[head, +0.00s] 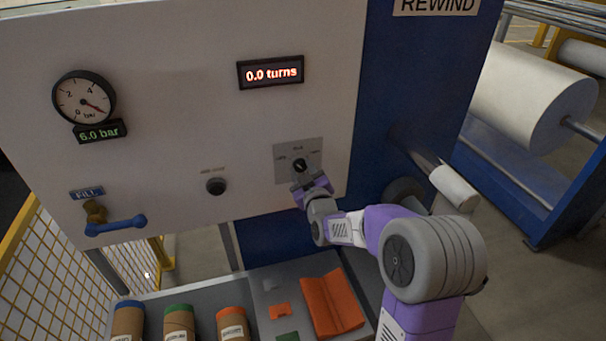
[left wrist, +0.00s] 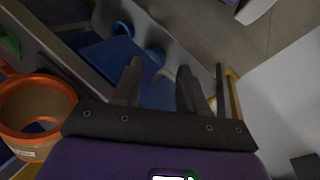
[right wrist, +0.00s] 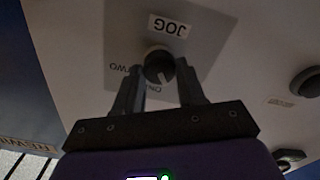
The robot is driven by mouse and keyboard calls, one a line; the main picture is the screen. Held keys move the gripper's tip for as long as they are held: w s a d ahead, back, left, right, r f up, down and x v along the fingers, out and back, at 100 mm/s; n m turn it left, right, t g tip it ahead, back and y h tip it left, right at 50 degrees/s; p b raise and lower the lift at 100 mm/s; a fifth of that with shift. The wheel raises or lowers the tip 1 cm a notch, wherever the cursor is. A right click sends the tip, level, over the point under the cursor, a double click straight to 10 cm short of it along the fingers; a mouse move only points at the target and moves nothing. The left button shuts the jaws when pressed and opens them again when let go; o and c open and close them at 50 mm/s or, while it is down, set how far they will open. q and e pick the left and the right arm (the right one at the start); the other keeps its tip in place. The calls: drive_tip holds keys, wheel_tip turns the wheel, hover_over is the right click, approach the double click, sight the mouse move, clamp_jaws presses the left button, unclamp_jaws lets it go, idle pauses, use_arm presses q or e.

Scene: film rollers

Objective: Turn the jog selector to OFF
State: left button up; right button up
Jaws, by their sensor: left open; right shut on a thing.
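The jog selector is a black knob (head: 299,166) on a grey plate (head: 284,151) set in the white panel. In the right wrist view the knob (right wrist: 158,66) sits between the fingertips, under a JOG label (right wrist: 169,27). The small position labels are partly hidden or blurred, and I cannot tell which one the knob points at. My right gripper (head: 309,184) is shut on the knob from below; it also shows in the right wrist view (right wrist: 157,85). My left gripper (left wrist: 158,85) is open and empty, away from the panel, and out of the head view.
The panel also bears a pressure gauge (head: 83,98), a "0.0 turns" display (head: 271,72), a black button (head: 216,186) and a blue-handled valve (head: 115,225). Below stands a grey tray (head: 257,283) with cardboard cores and an orange block (head: 331,303). A yellow-framed fence (head: 40,262) is at left.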

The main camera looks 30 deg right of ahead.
drive_tip(key=shift+n, duration=2.1)
drive_tip(key=o, duration=1.1)
drive_tip(key=shift+c, duration=0.2)
drive_tip(key=shift+s, duration=0.1)
drive_tip(key=v, duration=0.7)
drive_tip(key=shift+s+b, duration=0.2)
drive_tip(key=shift+b, duration=0.1)
drive_tip(key=shift+a+f, duration=0.1)
